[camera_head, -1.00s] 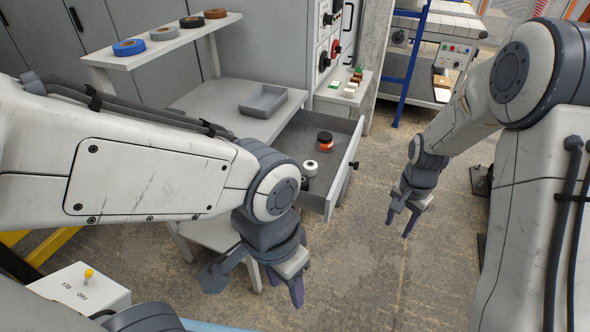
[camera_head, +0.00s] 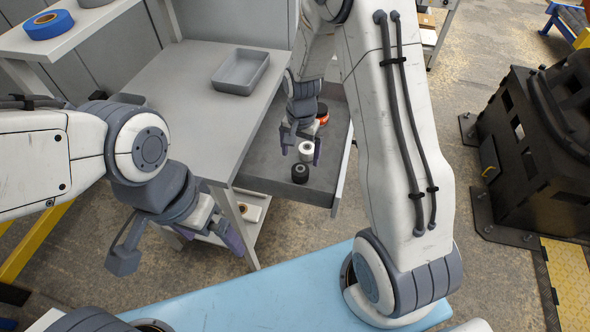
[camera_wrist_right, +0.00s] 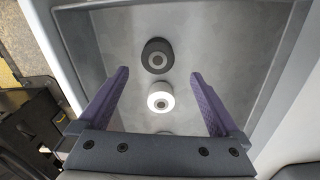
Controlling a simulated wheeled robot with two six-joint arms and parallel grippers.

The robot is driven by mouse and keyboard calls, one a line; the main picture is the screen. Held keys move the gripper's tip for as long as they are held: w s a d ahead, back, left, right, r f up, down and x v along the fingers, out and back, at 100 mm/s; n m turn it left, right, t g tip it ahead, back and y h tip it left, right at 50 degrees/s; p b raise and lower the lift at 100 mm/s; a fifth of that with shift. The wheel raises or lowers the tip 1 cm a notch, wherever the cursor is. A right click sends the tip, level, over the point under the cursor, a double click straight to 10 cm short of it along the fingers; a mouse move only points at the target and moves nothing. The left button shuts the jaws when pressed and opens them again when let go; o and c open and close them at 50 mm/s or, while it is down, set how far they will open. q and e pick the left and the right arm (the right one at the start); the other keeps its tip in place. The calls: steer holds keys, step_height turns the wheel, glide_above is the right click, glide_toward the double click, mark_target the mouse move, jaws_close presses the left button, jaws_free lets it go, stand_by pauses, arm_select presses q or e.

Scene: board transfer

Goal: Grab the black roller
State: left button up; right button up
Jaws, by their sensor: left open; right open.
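The black roller (camera_head: 300,173) stands in the open drawer (camera_head: 258,178), nearest its front end in the head view. In the right wrist view the black roller (camera_wrist_right: 157,55) shows beyond the fingertips, with the white roller (camera_wrist_right: 160,97) between the fingers. The white roller (camera_head: 306,151) also shows in the head view. An orange and black roller (camera_head: 322,113) is partly hidden behind my right gripper. My right gripper (camera_head: 301,150) is open and empty above the drawer, fingers pointing down. My left gripper (camera_head: 182,252) is open and empty, left of the drawer and outside it.
A grey tray (camera_head: 240,72) lies on the table (camera_head: 190,110) left of the drawer. A blue tape roll (camera_head: 48,24) sits on the upper shelf. The drawer walls surround the rollers. A dark machine (camera_head: 540,150) stands on the right; floor between it and the drawer is partly clear.

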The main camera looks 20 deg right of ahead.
mark_target(301, 168)
steer(key=shift+f, duration=0.8)
steer(key=f, duration=0.5)
steer(key=shift+s+f, duration=0.1)
steer(key=shift+s, duration=0.1)
steer(key=c, duration=1.5)
steer(key=shift+c, duration=0.3)
